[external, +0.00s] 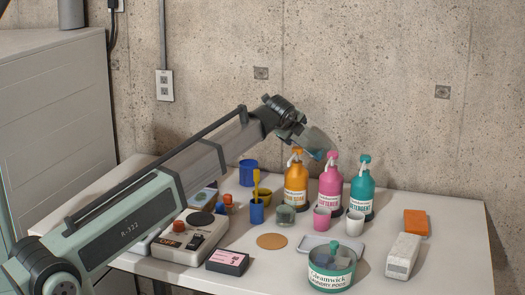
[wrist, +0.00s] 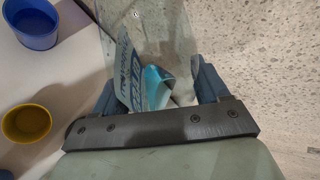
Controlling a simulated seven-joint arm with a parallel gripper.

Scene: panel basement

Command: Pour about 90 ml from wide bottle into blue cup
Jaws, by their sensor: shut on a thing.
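My gripper (wrist: 157,92) is shut on a clear wide bottle (wrist: 128,65) with a printed label and blue liquid inside. In the external view my gripper (external: 298,138) holds the bottle (external: 322,142) tilted, high above the table near the back wall. No stream of liquid is visible, and the bottle's mouth is hard to make out. The blue cup (external: 248,173) stands upright at the back of the table, left of and below the bottle. In the wrist view the blue cup (wrist: 35,22) is at the upper left, apart from the bottle, with its inside looking dark blue.
A yellow cup (external: 264,195) stands beside the blue cup. A smaller blue holder (external: 257,212) contains a yellow tool. Orange (external: 296,185), pink (external: 331,182) and teal (external: 361,187) pump bottles stand below the held bottle. The concrete wall (external: 400,100) is close behind.

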